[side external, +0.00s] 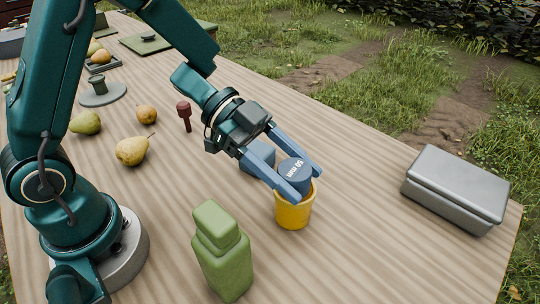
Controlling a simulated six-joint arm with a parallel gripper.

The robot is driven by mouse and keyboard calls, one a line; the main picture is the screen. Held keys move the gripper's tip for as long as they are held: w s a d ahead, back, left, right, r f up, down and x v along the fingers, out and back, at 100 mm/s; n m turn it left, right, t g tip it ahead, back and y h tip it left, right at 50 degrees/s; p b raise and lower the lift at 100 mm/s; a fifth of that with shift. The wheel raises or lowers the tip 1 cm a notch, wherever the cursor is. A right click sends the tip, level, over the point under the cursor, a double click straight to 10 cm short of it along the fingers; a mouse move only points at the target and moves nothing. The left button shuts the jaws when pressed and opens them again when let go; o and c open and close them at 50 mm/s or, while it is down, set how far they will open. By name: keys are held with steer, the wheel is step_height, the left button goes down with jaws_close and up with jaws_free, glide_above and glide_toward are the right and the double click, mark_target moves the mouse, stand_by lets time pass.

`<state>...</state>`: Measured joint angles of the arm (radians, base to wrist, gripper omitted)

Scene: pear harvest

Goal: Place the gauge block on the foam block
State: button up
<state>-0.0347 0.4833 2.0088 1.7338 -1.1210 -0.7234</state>
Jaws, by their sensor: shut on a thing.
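The gauge block (293,172) looks like a short dark blue cylinder with white markings on its top. My gripper (303,184) is shut on it, with one pale blue finger on each side. The gauge block is at the mouth of a yellow cup (293,214); its lower part is hidden, so I cannot tell whether it is inside the cup or just above it. A blue-grey block (260,153), perhaps the foam block, sits on the table just behind and left of the cup, partly hidden by my gripper.
A green bottle (222,255) stands at the front, left of the cup. A grey metal box (455,188) lies at the right. Pears (133,150) and a dark red peg-like thing (185,114) are at the left. The table (375,200) is clear between cup and box.

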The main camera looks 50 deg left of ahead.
steer(key=shift+s+a+r, duration=0.1)
steer(key=shift+s+r, duration=0.05)
steer(key=shift+r, duration=0.25)
steer(key=w+a+r+n+t+y, duration=0.1)
steer(key=a+r+n+t+y, duration=0.15)
steer(key=a, duration=1.05)
steer(key=a+r+n+t+y, duration=0.15)
steer(key=a+n+t, duration=0.25)
steer(key=a, duration=0.8)
glide_above(257, 149)
steer(key=shift+h, duration=0.4)
step_height(257, 149, down, 6)
steer(key=shift+f, duration=2.05)
steer(key=shift+f, duration=0.1)
steer(key=o, duration=1.4)
